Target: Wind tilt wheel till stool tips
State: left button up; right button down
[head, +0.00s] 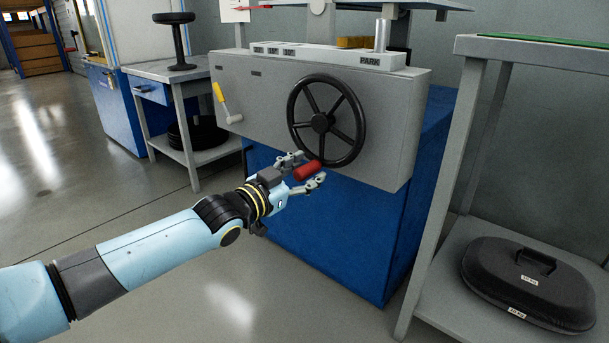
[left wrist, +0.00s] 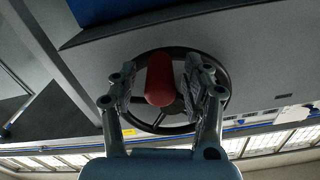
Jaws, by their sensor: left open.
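The black spoked tilt wheel (head: 327,120) is on the front of a grey machine housing. Its red handle (head: 307,171) sticks out at the lower left of the rim. My left gripper (head: 308,170) is open, with one finger on each side of the red handle. In the left wrist view the red handle (left wrist: 160,80) stands between the fingers, with the wheel (left wrist: 222,86) behind it. I cannot tell whether either finger touches it. Only the underside of what rests above the machine shows at the top edge. My right gripper is not in view.
A grey side table (head: 163,70) holds a black dumbbell-shaped piece (head: 175,40). At right, a shelf unit (head: 463,140) carries a black lidded weight (head: 527,283). The floor at left is clear.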

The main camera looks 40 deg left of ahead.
aim_at(288, 108)
pick_arm(q)
jog(key=shift+c, duration=0.2)
grip_shut()
dwell(0.3)
